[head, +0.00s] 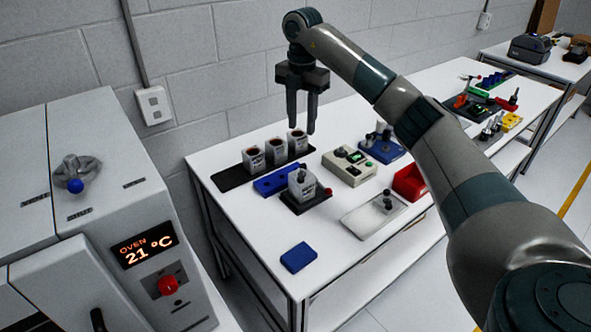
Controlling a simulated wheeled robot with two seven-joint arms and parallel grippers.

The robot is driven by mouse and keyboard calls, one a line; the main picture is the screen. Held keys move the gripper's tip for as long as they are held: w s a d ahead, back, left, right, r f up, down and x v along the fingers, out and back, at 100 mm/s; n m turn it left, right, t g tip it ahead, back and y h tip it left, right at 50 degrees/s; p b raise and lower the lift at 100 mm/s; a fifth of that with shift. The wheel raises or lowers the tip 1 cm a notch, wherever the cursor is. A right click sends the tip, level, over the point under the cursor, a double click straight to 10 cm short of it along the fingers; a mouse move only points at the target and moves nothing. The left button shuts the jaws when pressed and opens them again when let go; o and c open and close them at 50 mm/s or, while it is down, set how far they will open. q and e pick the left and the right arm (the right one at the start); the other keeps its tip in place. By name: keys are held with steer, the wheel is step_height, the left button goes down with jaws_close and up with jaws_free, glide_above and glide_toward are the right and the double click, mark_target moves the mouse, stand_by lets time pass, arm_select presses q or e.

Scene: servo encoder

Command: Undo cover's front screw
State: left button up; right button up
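My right gripper (302,112) hangs fingers-down above the back of the white table, near the wall. Its two fingers are apart with nothing visible between them. A small grey unit (301,186) with a dark part on top sits upright on a black fixture (310,204) with a red knob at its right side. The gripper is above and behind it, not touching it. I cannot tell for sure whether this unit carries the cover, and its screws are too small to make out. My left gripper is out of view.
Three labelled cups (276,151) stand in a row on a black strip. Nearby are a blue block (276,181), a beige control box (349,167), a pale tray (372,216), a red bin (409,183) and a blue pad (298,257). An oven (140,262) stands at left.

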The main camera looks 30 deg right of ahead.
mark_target(301, 178)
steer(key=shift+f, duration=0.1)
step_height(301, 178, down, 16)
steer(key=p, duration=0.6)
steer(key=shift+f+p, duration=0.3)
steer(key=shift+f, duration=0.35)
jaws_close()
